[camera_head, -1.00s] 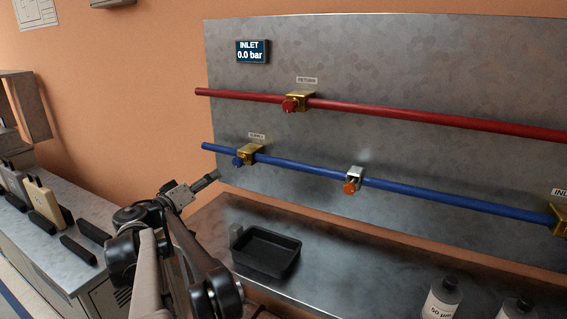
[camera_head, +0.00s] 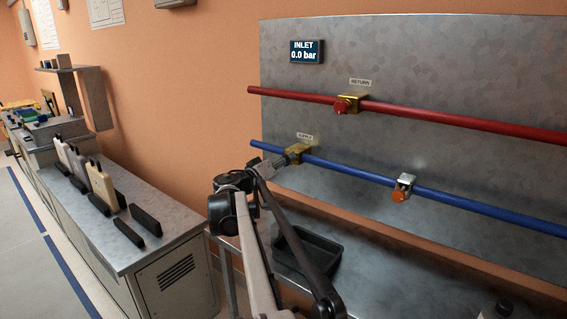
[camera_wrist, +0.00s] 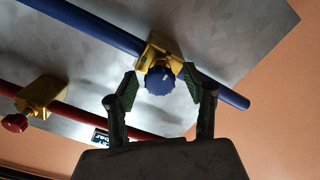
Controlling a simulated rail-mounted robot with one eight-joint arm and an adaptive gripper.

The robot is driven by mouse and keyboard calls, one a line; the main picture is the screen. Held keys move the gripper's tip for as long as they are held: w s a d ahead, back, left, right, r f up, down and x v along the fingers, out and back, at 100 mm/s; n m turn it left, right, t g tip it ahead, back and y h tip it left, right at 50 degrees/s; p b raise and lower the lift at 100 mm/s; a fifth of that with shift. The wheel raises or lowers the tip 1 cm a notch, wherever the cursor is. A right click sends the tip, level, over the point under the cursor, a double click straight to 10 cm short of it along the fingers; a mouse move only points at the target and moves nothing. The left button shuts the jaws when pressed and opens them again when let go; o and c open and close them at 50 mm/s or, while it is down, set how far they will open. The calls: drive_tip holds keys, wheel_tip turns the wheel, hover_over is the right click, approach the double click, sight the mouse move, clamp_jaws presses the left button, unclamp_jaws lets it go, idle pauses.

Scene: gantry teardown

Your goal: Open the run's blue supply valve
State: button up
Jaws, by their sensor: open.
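The supply valve has a brass body (camera_head: 299,150) on the blue pipe (camera_head: 348,171), under a SUPPLY label. Its blue knob (camera_wrist: 160,80) shows in the wrist view between the fingers of my gripper (camera_wrist: 159,82). The fingers are open, one on each side of the knob, with gaps visible beside it. In the head view my gripper (camera_head: 285,160) is at the valve and hides the knob. The inlet display (camera_head: 307,51) reads 0.0 bar.
The red return pipe (camera_head: 430,116) with its red-knobbed valve (camera_head: 346,105) runs above. An orange-knobbed fitting (camera_head: 402,190) sits farther right on the blue pipe. A black tray (camera_head: 306,255) lies on the bench below. A side bench (camera_head: 165,230) stands left.

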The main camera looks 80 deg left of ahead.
drive_tip(key=c, duration=1.1)
drive_tip(key=n, duration=0.4)
drive_tip(key=shift+n, duration=0.3)
drive_tip(key=n, duration=0.4)
drive_tip(key=shift+n, duration=0.3)
drive_tip(key=n, duration=0.4)
drive_tip(key=shift+f+n, duration=0.1)
drive_tip(key=shift+n, duration=2.3)
